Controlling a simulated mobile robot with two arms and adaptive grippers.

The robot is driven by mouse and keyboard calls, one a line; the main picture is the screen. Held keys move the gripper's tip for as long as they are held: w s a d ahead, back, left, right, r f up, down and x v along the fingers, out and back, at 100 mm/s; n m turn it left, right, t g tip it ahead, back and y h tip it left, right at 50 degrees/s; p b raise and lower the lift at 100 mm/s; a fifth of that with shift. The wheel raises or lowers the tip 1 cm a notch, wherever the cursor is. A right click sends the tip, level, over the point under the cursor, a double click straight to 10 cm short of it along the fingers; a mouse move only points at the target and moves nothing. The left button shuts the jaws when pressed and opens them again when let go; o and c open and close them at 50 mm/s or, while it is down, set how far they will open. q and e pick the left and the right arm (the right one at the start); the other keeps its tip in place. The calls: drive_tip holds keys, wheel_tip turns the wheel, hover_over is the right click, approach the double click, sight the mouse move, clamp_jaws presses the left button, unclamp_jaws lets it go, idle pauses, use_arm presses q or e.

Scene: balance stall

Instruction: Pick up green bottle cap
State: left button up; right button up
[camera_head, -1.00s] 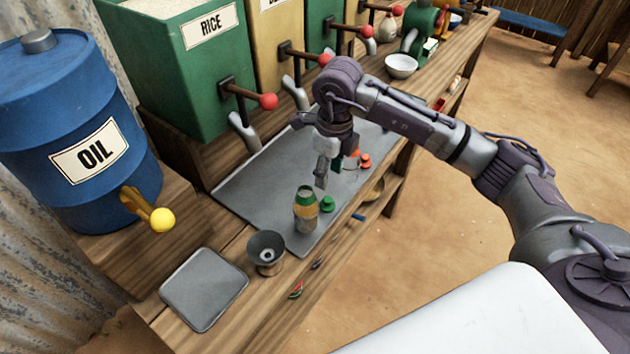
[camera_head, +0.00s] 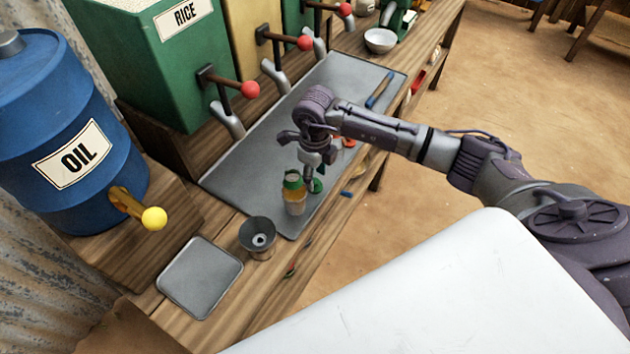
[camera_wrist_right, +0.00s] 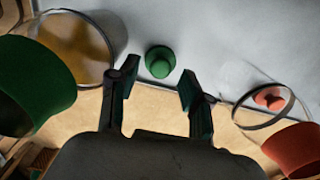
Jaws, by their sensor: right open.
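The green bottle cap (camera_head: 316,186) lies on the grey metal tray, just right of a bottle with a green band (camera_head: 294,197). In the wrist view the green cap (camera_wrist_right: 160,61) shows whole, just beyond and between my fingertips. My right gripper (camera_head: 312,180) is low over the tray beside the bottle, pointing down. In the wrist view the right gripper (camera_wrist_right: 155,84) is open, with nothing between its fingers. My left gripper is not in view.
The grey tray (camera_head: 240,178) has free room behind the bottle. A red cap (camera_wrist_right: 270,97) and a clear container with a red band (camera_wrist_right: 298,150) are at the right in the wrist view. A metal funnel cup (camera_head: 258,238) stands near the bottle. Dispenser levers (camera_head: 249,89) jut out behind.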

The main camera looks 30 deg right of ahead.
wheel_tip(320, 180, down, 2)
drive_tip(key=shift+f, duration=0.4)
drive_tip(key=c, duration=0.4)
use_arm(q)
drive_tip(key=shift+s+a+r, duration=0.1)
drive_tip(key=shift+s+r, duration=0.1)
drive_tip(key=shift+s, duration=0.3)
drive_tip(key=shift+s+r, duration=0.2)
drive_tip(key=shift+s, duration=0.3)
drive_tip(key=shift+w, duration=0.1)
